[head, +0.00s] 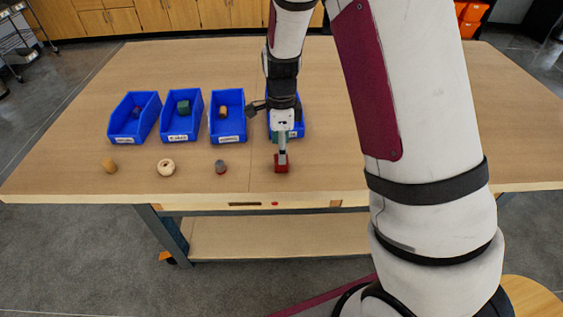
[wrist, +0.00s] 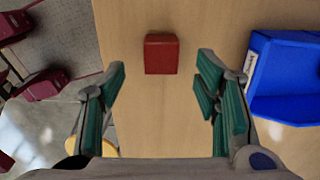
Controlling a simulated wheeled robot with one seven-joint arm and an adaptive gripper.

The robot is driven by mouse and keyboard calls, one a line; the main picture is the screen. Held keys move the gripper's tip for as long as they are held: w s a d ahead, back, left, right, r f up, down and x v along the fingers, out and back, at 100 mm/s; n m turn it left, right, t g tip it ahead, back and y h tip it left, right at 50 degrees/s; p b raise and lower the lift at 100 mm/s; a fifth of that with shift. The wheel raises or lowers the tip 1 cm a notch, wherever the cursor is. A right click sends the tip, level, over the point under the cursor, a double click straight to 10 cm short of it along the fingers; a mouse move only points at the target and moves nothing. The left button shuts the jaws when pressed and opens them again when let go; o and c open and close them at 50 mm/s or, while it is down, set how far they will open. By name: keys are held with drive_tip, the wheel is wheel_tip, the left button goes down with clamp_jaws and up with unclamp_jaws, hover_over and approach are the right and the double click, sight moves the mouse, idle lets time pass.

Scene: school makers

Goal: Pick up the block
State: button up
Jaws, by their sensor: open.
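A red block (head: 281,169) lies on the wooden table near its front edge. In the wrist view the block (wrist: 161,54) sits centred between the fingertips sideways, but beyond them toward the top of the picture. My gripper (wrist: 162,84) is open, with green finger pads spread wider than the block and nothing between them. In the head view my gripper (head: 282,148) is over the table at the block, overlapping its upper part in the picture. The exact height gap cannot be told.
Blue bins (head: 228,136) stand in a row behind; one (wrist: 262,78) is partly hidden by my arm. A tan piece (head: 109,166), a ring (head: 166,167) and a grey-red cylinder (head: 221,167) lie to the block's left. The tabletop (head: 70,150) is otherwise clear at far left.

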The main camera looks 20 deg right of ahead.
sight(278, 168)
drive_tip(key=shift+f+p, duration=0.55)
drive_tip(key=shift+f, duration=2.25)
drive_tip(key=shift+c, duration=0.6)
drive_tip(key=c, duration=1)
